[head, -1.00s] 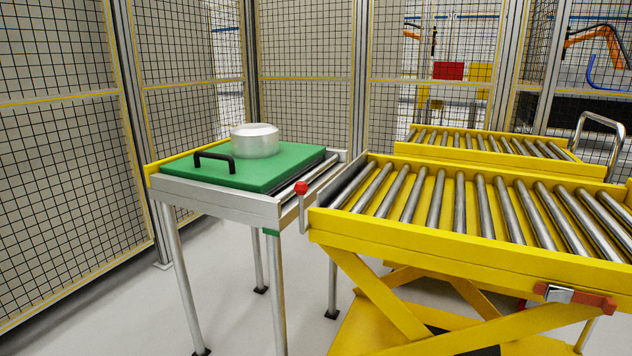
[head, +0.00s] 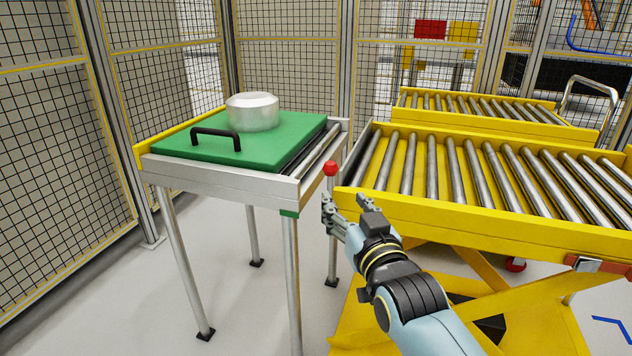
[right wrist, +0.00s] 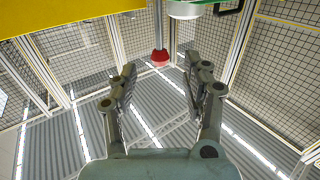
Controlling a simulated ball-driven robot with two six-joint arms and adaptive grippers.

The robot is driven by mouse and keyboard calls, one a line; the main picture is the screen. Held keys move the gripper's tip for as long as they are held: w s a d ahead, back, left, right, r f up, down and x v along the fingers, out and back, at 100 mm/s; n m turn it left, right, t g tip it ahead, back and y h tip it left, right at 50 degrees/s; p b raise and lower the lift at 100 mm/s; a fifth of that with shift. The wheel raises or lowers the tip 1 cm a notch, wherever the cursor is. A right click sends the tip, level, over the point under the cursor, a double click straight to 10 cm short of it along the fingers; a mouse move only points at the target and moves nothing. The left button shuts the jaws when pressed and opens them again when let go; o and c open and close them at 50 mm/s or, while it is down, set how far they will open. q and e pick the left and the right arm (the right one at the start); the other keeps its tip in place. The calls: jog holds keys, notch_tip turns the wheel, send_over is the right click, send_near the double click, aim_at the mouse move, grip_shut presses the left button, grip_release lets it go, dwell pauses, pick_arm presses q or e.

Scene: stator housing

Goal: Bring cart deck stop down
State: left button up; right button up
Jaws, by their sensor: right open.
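The cart's deck stop shows as a red knob (head: 330,168) on a thin rod, standing upright at the left end of the yellow roller cart (head: 480,212), beside the gap to the fixed table. My right gripper (head: 344,202) is open and empty, just below and slightly right of the knob in the head view. In the right wrist view the red knob (right wrist: 160,57) appears beyond the fingertips, between the two open fingers (right wrist: 158,70). It looks apart from them. The lower part of the rod is partly hidden by the gripper. My left gripper is out of view.
A metal-legged table (head: 225,182) at left carries a green pallet (head: 270,140) with a black handle (head: 215,138) and a silver round housing (head: 252,112). A red latch (head: 600,264) sits on the cart's front side. Mesh fencing (head: 290,70) stands behind.

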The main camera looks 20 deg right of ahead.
aim_at(331, 183)
jog(key=w+b, duration=0.2)
jog(key=w, duration=0.1)
jog(key=w+b, duration=0.2)
jog(key=w, duration=0.1)
jog(key=w+f+b, duration=0.1)
jog(key=w+b, duration=0.1)
jog(key=w, duration=0.1)
jog(key=shift+w+d+r+b, duration=0.1)
jog(key=shift+w+r+b, duration=0.2)
jog(key=shift+w, duration=0.15)
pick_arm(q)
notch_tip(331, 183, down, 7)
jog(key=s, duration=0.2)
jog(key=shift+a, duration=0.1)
pick_arm(e)
jog(key=shift+c, duration=0.2)
grip_shut()
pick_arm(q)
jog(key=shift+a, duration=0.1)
pick_arm(e)
jog(key=shift+w, duration=0.1)
